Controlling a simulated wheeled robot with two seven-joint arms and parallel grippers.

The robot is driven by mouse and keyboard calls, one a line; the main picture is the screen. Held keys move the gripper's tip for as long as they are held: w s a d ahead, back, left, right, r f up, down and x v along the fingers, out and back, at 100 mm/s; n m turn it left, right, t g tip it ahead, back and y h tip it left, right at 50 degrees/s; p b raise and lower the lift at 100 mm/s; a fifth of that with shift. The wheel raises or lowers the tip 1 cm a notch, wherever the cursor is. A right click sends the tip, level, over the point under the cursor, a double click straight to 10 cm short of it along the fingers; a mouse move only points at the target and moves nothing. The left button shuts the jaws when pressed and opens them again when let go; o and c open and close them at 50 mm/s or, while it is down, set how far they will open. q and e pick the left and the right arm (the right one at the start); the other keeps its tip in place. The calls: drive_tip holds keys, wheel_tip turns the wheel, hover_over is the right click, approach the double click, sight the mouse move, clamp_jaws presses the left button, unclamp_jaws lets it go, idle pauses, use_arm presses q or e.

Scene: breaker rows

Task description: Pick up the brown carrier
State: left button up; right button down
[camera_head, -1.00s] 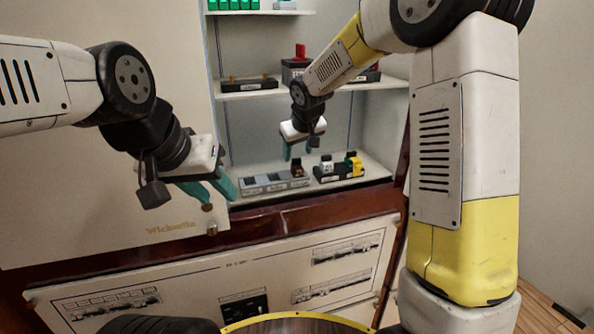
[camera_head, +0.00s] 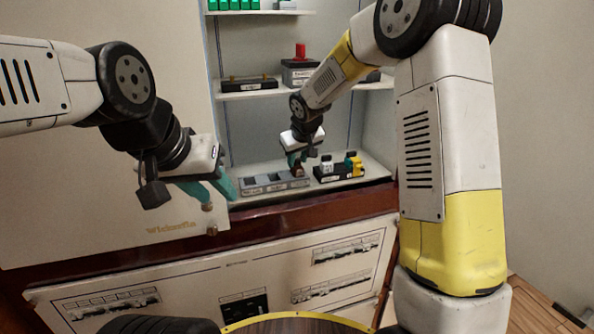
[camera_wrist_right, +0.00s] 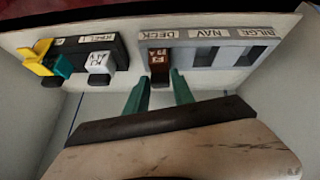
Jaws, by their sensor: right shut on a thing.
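The small brown carrier (camera_head: 297,170) sits upright at the right end of the grey row (camera_head: 262,184) on the lowest shelf. In the right wrist view, the brown carrier (camera_wrist_right: 159,66) with a white label stands at the DECK end of the grey row (camera_wrist_right: 205,57). My right gripper (camera_head: 297,160) has its teal fingers on either side of the carrier; they also show in the right wrist view (camera_wrist_right: 160,88). It is shut on the carrier, which is still in the row. My left gripper (camera_head: 217,198) is open and empty in front of the pale panel.
A black row (camera_head: 340,174) with white, teal and yellow carriers stands close to the right. Upper shelves hold a black block (camera_head: 249,85) and a grey box with a red top (camera_head: 299,72). NAV and BILGE slots look empty. A dark wooden ledge (camera_head: 300,208) runs below.

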sight(299, 167)
drive_tip(key=shift+d, duration=0.1)
drive_tip(key=shift+w+r, duration=0.1)
drive_tip(key=shift+r, duration=0.4)
wheel_tip(299, 167, up, 2)
drive_tip(key=shift+d+r, duration=0.1)
drive_tip(key=shift+r, duration=0.1)
drive_tip(key=s+r, duration=0.3)
drive_tip(key=s, duration=0.5)
drive_tip(key=s+r, duration=0.3)
drive_tip(key=s, duration=0.5)
drive_tip(key=shift+d+r, duration=0.3)
